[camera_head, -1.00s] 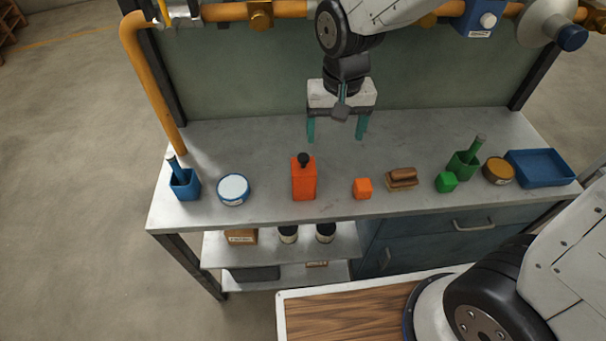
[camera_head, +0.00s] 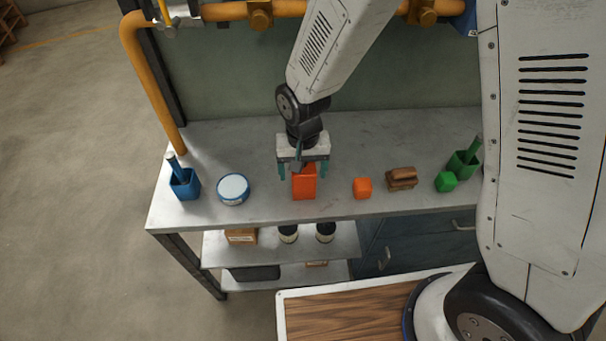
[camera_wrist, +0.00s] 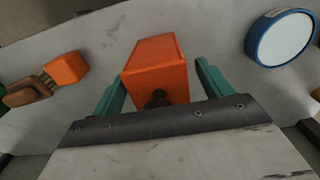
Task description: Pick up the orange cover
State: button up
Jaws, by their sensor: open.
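The orange cover, a tall orange box (camera_head: 304,188) with a black knob on top, stands upright on the grey workbench.
A small orange cube (camera_head: 362,188) and a brown brush-like block (camera_head: 401,179) stand to the right, then a green block (camera_head: 446,182) and green holder (camera_head: 464,163). A round blue-rimmed tin (camera_head: 233,189) and blue holder (camera_head: 185,184) stand left. A shelf below holds jars.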

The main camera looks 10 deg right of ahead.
jog(key=shift+f, duration=0.1)
jog(key=shift+c, duration=0.4)
jog(key=c, duration=1.1)
